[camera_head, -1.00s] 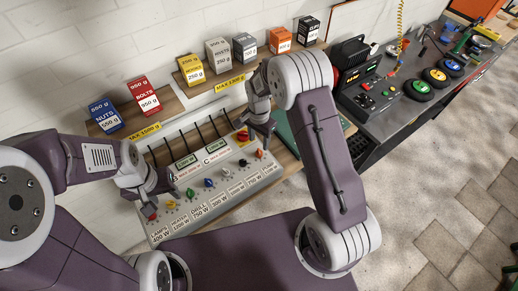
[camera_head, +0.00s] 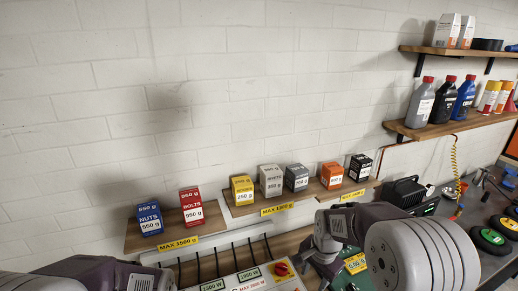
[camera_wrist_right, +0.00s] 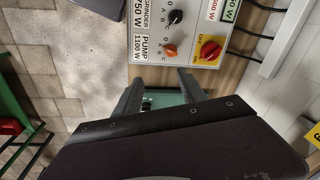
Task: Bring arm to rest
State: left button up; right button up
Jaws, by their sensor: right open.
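My right gripper (camera_head: 322,278) is partly in view low in the head view, beside the right end of the grey switch panel (camera_head: 227,283). In the right wrist view its fingers (camera_wrist_right: 160,92) are apart with nothing held between them. That view shows the panel (camera_wrist_right: 147,71) just beyond the fingers, with a red and yellow rotary switch (camera_wrist_right: 211,49), an orange knob (camera_wrist_right: 170,50) and a black knob (camera_wrist_right: 176,16). Of my left arm, only links show at the bottom left of the head view; its gripper is out of frame.
Low shelves on the wall hold a blue nuts box (camera_head: 149,221), a red bolts box (camera_head: 192,210), a yellow box (camera_head: 243,190) and others. Higher right shelves hold bottles (camera_head: 443,100). A black device (camera_head: 404,191) stands on the right bench. Tiled floor (camera_wrist_right: 35,60) is left of the panel in the wrist view.

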jog(key=s+f+n, duration=0.2)
jog(key=s+n, duration=0.3)
jog(key=s, duration=0.2)
jog(key=s+d+f+n, duration=0.1)
jog(key=s+f+n, duration=0.1)
jog(key=s+n, duration=0.3)
jog(key=shift+s+d+f+b, duration=0.25)
jog(key=shift+s+b, duration=0.2)
jog(key=shift+s, duration=0.6)
jog(key=shift+s+r, duration=0.1)
jog(key=shift+s, duration=0.1)
jog(key=shift+w, duration=0.1)
